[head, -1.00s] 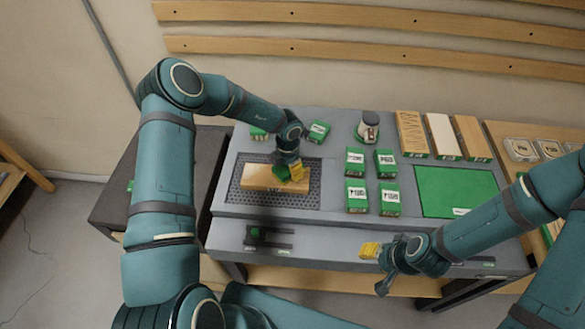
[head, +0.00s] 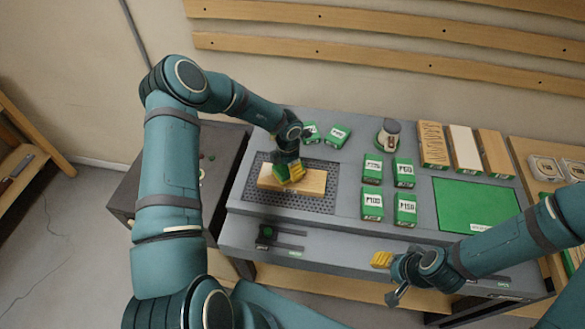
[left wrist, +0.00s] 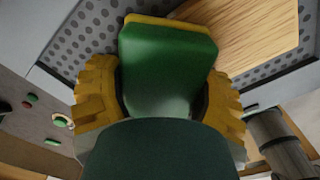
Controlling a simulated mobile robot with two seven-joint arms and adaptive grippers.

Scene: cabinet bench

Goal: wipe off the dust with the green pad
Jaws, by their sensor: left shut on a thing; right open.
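My left gripper (head: 291,172) is shut on the green pad (head: 281,170), which sits over the left and middle part of a light wooden board (head: 315,181). In the left wrist view the green pad (left wrist: 165,65) stands between the yellow fingers, with a thin yellow layer along its far edge. The wooden board (left wrist: 250,30) shows beyond it. I cannot tell whether the pad touches the board. No dust can be made out on the visible wood. My right gripper (head: 385,262) is open and empty at the bench's front edge.
The board lies on a dark perforated plate (head: 255,198). Several green-and-white labelled boxes (head: 373,168) stand to its right, with a jar (head: 388,133) behind. A green mat (head: 475,205) and wooden boards (head: 465,148) are further right. A dark slotted fixture (head: 268,235) is in front.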

